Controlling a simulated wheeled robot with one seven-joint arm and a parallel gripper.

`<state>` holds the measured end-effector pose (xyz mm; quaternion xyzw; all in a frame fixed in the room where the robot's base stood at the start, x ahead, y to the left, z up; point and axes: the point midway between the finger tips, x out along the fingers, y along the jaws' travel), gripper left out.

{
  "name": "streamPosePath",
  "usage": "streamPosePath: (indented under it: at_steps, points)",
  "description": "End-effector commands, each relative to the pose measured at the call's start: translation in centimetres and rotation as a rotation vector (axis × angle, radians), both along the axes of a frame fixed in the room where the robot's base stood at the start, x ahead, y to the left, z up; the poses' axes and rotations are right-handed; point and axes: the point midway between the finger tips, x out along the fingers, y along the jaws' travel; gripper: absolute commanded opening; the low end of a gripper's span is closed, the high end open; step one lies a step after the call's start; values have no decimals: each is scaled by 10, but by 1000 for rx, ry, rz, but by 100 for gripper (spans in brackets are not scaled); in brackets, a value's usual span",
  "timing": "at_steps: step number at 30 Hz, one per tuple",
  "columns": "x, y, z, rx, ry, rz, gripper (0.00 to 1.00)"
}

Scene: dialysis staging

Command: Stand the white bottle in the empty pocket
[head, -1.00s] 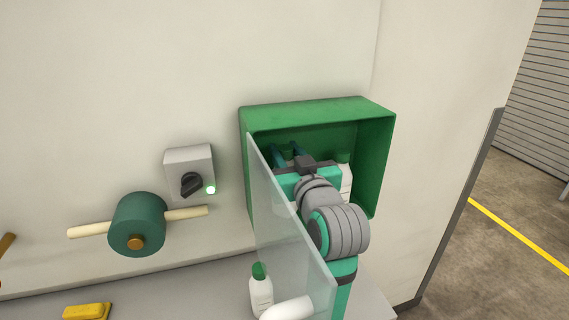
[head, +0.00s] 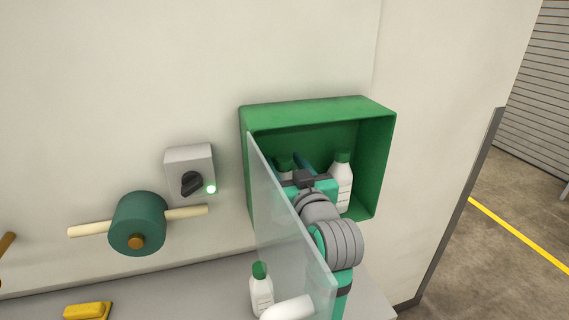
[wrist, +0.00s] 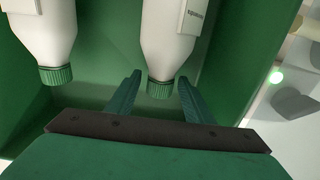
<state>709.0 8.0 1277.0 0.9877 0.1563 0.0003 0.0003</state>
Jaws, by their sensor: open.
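White bottles with green caps are in view. One (head: 342,185) stands upright in the green box, right of my gripper (head: 298,162). Another (head: 284,164) stands left of it in the box, partly hidden by the door and my gripper. A third (head: 261,290) stands on the counter outside. The wrist view is upside down; my open fingers (wrist: 159,77) lie on either side of the cap of one bottle (wrist: 172,35), with no clear contact. The other boxed bottle (wrist: 45,32) is beside it. My arm hides the box floor; I cannot make out an empty pocket.
The box's clear door (head: 288,220) stands open close to the left of my arm. A white rounded piece (head: 287,308) is at its lower edge. A grey switch box (head: 188,172), a green roll (head: 138,224) and a yellow block (head: 87,311) are to the left.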

Motion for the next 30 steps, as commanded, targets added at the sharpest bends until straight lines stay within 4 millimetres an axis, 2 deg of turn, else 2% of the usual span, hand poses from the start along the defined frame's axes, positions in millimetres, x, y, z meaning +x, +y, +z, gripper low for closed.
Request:
streamPosePath:
  at_steps: [4,7,21,25,30]
  points:
    - [-1,0,4,0,-1,0,47]
    - [-12,-5,3,1,-2,-3,47]
    - [-96,-31,3,-1,-1,-2,47]
    - [-108,-36,3,0,-1,-2,47]
    - [-114,-37,3,0,-1,0,47]
